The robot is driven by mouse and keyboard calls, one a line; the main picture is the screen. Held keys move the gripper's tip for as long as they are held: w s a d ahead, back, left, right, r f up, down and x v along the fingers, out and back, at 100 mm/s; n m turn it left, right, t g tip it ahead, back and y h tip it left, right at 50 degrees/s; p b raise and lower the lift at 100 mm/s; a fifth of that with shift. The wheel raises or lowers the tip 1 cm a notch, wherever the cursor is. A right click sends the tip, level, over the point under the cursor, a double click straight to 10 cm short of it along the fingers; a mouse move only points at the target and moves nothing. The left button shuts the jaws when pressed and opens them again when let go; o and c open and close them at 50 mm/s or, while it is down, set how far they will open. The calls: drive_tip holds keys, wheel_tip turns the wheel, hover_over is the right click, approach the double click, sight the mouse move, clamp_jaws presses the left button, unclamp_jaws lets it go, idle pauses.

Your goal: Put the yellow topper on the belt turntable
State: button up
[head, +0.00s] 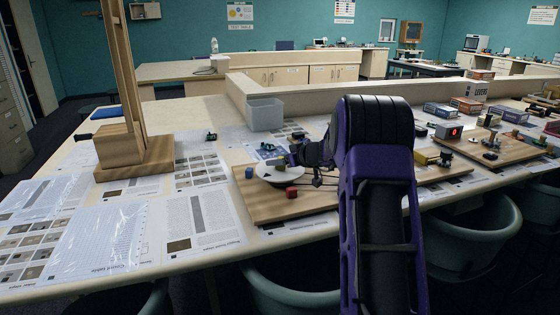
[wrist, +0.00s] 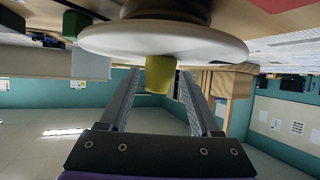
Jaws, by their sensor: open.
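The belt turntable is a white disk (head: 268,172) on a wooden board (head: 245,207) in the head view. The disk (wrist: 165,40) also spans the top of the wrist view, which is upside down. The yellow topper (wrist: 160,75) is a small cylinder against the disk's upper face in the wrist view, seemingly standing on it. It looks upright. My gripper (wrist: 160,80) is open, with its fingers on either side of the topper and a gap on both sides. In the head view my gripper (head: 296,154) is over the disk's far right edge, and I cannot make out the topper there.
A red block (head: 292,192) and a blue block (head: 249,172) are near the disk. A grey bin (head: 265,114) stands behind. A tall wooden stand (head: 122,145) is at the left. Paper sheets (head: 105,240) cover the front left. More boards with parts lie at the right.

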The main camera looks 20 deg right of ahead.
drive_tip(key=shift+r, duration=0.2)
drive_tip(key=b+v, duration=0.1)
drive_tip(key=v, duration=1.1)
drive_tip(key=shift+f, duration=0.15)
